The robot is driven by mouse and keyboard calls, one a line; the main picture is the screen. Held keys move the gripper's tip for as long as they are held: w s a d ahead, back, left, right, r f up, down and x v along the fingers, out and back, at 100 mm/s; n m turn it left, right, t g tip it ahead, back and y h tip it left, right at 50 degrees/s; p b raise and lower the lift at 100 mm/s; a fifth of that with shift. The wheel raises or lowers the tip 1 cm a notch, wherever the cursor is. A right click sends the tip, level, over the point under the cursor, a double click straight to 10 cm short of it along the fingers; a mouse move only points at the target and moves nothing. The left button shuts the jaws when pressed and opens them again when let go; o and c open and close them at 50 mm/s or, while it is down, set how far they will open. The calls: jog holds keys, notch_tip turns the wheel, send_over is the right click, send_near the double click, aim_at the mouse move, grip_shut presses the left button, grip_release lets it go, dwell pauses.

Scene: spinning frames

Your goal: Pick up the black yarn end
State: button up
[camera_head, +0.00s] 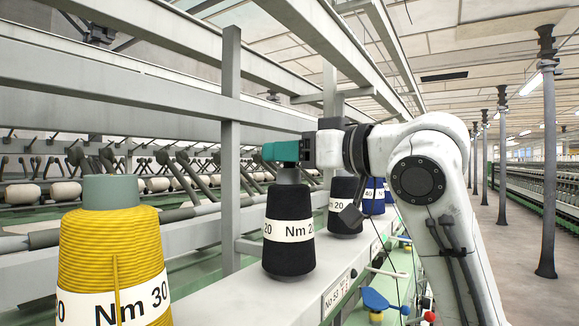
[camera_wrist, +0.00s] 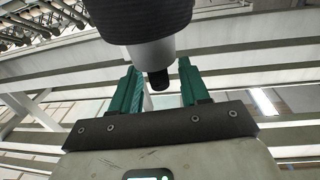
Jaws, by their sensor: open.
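A black yarn cone (camera_head: 290,233) with a white "Nm 20" label stands upright on the pale machine ledge in the head view. Its grey top shows just under my gripper (camera_head: 275,152), which has teal fingers. In the wrist view the black cone (camera_wrist: 135,18) appears upside down at the top, with its grey nose (camera_wrist: 152,54) and a short black stub (camera_wrist: 159,79) at the tip. My gripper (camera_wrist: 158,70) is open, with one teal finger on each side of the stub and a gap on both sides. I cannot make out a loose black yarn end.
A yellow cone (camera_head: 115,250) labelled "Nm 30" stands at the front left. A second black cone (camera_head: 345,205) and blue cones (camera_head: 373,196) stand farther along the ledge (camera_head: 240,292). A grey upright post (camera_head: 231,150) rises behind the near black cone. The aisle (camera_head: 505,240) at right is clear.

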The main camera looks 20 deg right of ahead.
grip_shut()
dwell(0.4)
